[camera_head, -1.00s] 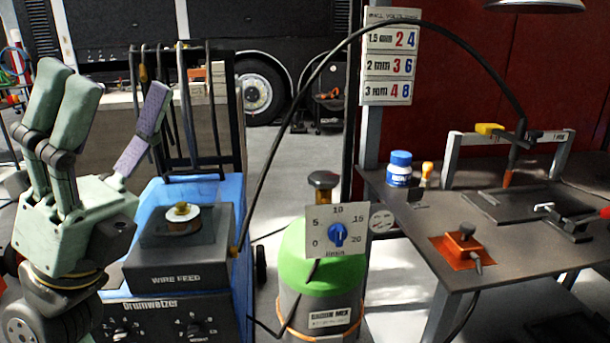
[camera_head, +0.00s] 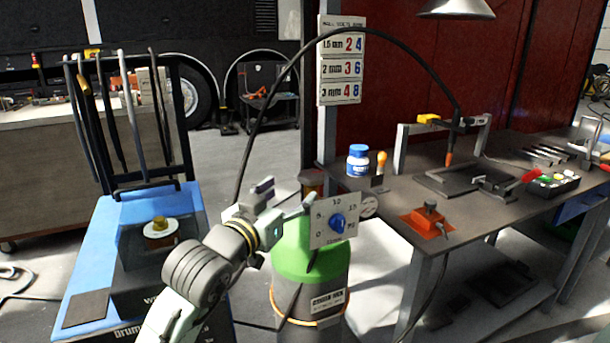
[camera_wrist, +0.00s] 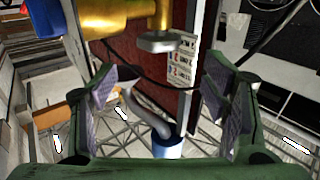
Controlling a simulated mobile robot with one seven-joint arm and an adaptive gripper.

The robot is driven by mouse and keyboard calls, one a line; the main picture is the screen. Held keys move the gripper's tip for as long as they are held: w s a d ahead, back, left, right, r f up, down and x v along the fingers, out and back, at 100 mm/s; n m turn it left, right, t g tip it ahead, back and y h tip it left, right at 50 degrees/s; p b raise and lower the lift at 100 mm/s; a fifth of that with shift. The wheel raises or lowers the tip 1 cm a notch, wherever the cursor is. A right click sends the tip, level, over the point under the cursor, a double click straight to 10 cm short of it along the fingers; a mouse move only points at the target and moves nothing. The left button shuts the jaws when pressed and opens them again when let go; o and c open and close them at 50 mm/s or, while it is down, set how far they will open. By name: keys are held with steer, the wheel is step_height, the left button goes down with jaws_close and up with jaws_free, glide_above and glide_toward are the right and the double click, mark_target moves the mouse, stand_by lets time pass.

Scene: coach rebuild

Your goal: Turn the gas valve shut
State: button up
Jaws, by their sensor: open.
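The green gas cylinder (camera_head: 312,265) stands upright in the middle of the head view. Behind the plate is the dark round valve top (camera_head: 313,178), partly hidden. My gripper (camera_head: 287,202) points right, just left of the plate, and its fingers are spread. In the wrist view, its fingers (camera_wrist: 158,104) are wide apart with nothing held. A gold fitting with a grey disc (camera_wrist: 157,42) shows ahead of them; I cannot tell whether it is the valve.
The blue wire-feed welder (camera_head: 85,255) stands left of the cylinder. A workbench (camera_head: 390,220) stands to the right, with a blue jar (camera_head: 358,162) and an orange block (camera_head: 428,223) on it. A black cable (camera_head: 275,95) arches above my gripper.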

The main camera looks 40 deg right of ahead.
mark_target(306, 180)
steer(key=p+x, duration=0.3)
steer(key=x, duration=0.7)
steer(key=shift+w+d, duration=0.15)
steer(key=shift+d, duration=0.2)
steer(key=shift+c, duration=0.4)
steer(key=c, duration=1.1)
